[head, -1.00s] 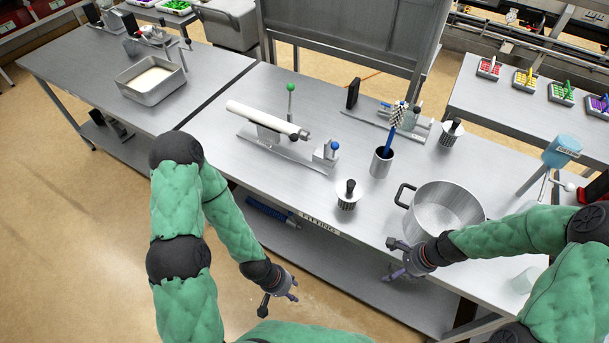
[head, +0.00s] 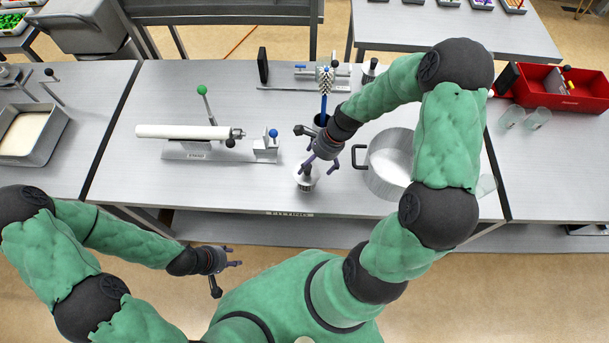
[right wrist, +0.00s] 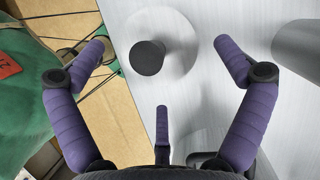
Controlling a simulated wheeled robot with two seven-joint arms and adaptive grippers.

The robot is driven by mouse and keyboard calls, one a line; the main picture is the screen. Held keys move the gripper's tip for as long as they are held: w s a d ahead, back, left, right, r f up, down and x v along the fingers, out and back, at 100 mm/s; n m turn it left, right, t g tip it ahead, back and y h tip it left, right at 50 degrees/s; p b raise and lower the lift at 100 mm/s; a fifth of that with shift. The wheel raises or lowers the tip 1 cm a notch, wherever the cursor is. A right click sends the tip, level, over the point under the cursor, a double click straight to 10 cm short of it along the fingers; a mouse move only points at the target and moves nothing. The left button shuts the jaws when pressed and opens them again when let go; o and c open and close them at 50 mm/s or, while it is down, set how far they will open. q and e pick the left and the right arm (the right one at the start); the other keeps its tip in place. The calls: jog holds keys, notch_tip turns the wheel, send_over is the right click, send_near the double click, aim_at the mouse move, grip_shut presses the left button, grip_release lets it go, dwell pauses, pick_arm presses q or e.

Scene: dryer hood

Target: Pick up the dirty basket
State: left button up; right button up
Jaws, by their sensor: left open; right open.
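Two pale lidded items with black knobs stand on the steel bench and may be baskets; I cannot tell which is dirty. The near one (head: 306,180) is under my right gripper (head: 312,163), partly hidden by it. In the right wrist view its black knob (right wrist: 147,57) and round pale top lie between the open fingers of my right gripper (right wrist: 162,60), nearer the left finger, with no visible contact. The far one (head: 370,70) stands at the bench's back, partly hidden by my right arm. My left gripper (head: 233,257) is open and empty in front of the bench.
A steel pot (head: 388,165) stands right of my right gripper. A white roller on a stand (head: 185,132) lies left.

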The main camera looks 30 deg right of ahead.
aim_at(306, 173)
jog(key=shift+x, duration=2.95)
jog(key=shift+s, duration=0.15)
jog(key=shift+a, duration=0.1)
jog(key=c, duration=1.1)
